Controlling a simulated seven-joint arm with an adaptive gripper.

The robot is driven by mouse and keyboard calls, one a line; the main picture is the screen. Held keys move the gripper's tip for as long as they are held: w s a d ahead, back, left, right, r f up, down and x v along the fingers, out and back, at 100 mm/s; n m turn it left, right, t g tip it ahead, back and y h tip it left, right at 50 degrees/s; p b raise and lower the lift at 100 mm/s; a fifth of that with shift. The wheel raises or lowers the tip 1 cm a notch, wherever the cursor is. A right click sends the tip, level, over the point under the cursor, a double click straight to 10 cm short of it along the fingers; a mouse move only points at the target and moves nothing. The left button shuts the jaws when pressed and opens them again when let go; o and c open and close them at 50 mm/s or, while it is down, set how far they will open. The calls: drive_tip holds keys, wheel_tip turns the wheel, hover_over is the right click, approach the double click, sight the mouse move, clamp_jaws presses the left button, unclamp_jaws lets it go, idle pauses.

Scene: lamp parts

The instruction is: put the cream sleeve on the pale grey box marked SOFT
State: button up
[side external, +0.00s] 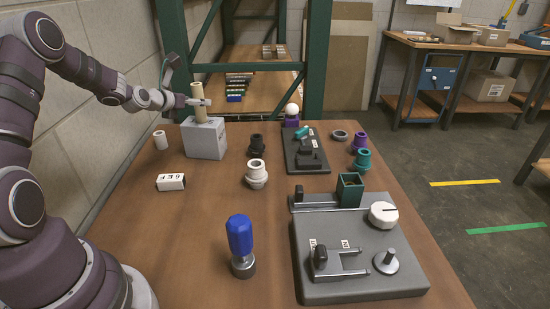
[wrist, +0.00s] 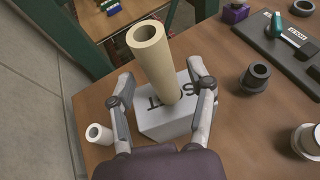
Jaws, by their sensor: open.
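The cream sleeve (side external: 200,112) is a tall hollow tube standing upright on top of the pale grey box (side external: 206,143) at the back left of the table. In the wrist view the sleeve (wrist: 160,65) shows its open top end, and its lower end meets the top of the box (wrist: 158,124). Part of the lettering on the box shows beside the sleeve. My gripper (wrist: 160,76) is open, with one finger on each side of the sleeve and visible gaps between.
A small white tube (side external: 160,140) stands left of the box, and a white labelled block (side external: 171,182) lies in front. A black collar (side external: 257,144) and a white collar (side external: 256,174) stand to the right. A green rack post (side external: 319,60) rises behind the table.

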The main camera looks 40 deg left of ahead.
drive_tip(key=v, duration=1.1)
drive_tip(key=d+r+m+g+h, duration=0.1)
drive_tip(key=d+m+g+h, duration=0.25)
drive_tip(key=d+m, duration=1.3)
drive_tip(key=s+d+r+m+g+h, duration=0.1)
drive_tip(key=s+m, duration=0.4)
drive_tip(key=m, duration=0.7)
drive_tip(key=s+d+m+g, duration=0.2)
drive_tip(key=s+d+m, duration=0.2)
drive_tip(key=m, duration=0.8)
drive_tip(key=shift+s+d+r+h, duration=0.25)
drive_tip(key=shift+s+r+h, duration=0.15)
drive_tip(key=shift+s, duration=0.7)
